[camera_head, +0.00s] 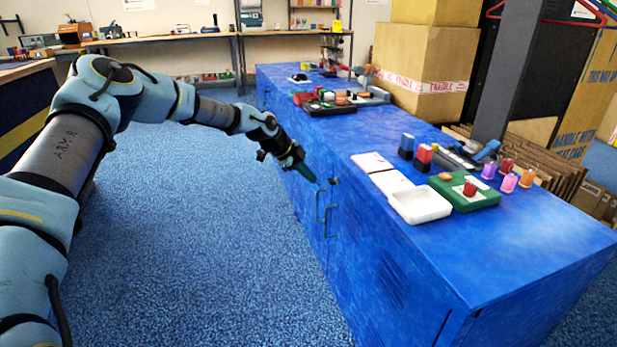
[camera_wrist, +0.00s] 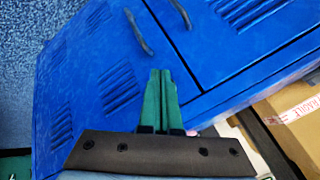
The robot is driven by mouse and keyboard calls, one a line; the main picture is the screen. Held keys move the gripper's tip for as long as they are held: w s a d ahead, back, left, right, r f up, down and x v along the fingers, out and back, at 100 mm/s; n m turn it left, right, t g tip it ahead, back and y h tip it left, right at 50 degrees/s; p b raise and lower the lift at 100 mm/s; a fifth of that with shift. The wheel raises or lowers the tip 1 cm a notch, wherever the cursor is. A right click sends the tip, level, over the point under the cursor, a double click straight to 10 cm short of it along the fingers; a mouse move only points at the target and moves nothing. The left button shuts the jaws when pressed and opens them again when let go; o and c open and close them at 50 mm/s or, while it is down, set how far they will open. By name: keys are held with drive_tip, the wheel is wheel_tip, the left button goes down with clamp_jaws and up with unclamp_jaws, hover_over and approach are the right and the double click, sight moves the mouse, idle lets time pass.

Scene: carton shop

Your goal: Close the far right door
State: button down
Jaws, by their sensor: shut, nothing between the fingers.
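The blue cabinet (camera_head: 350,245) runs from the back middle to the front right, its door side facing left. Two upright bar handles show near the middle of that side, one (camera_head: 319,205) and another (camera_head: 330,220) close together. My gripper (camera_head: 309,176) is shut and empty, its green fingers pointing at the cabinet front just above and left of the handles. In the wrist view the fingers (camera_wrist: 161,72) lie together in front of a blue vented door panel (camera_wrist: 105,75); two handles (camera_wrist: 139,33) (camera_wrist: 180,13) show beyond the tips. Contact and any door gap I cannot tell.
The cabinet top holds a white tray (camera_head: 420,204), a green board (camera_head: 487,190), stamps and bottles. Cardboard boxes (camera_head: 425,65) and a dark post (camera_head: 508,70) stand behind it. The blue carpet (camera_head: 200,240) left of the cabinet is clear. Workbenches line the back wall.

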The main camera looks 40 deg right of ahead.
drive_tip(key=w+a+r, duration=0.3)
drive_tip(key=w+r, duration=0.2)
drive_tip(key=r, duration=0.3)
drive_tip(key=shift+w+b, duration=0.2)
drive_tip(key=shift+b, duration=0.1)
drive_tip(key=shift+a, duration=0.15)
drive_tip(key=s+a+r+n+t+y, duration=0.1)
drive_tip(key=s+a+n+y, duration=0.15)
drive_tip(key=a+n, duration=0.95)
drive_tip(key=s+a+r+n+t+y, duration=0.1)
drive_tip(key=s+a+n+t+y, duration=0.15)
drive_tip(key=a, duration=1.85)
drive_tip(key=s+a+r+n+y, duration=0.1)
drive_tip(key=s+a+n, duration=0.5)
drive_tip(key=a, duration=0.4)
drive_tip(key=s+a+r+n+y, duration=0.1)
drive_tip(key=s+a+r+n, duration=0.1)
drive_tip(key=s+a+n, duration=0.6)
wheel_tip(320, 180, up, 14)
drive_tip(key=w+a+p, duration=0.2)
drive_tip(key=p, duration=1.2)
drive_tip(key=shift+w+a, duration=0.3)
drive_tip(key=shift+f, duration=0.15)
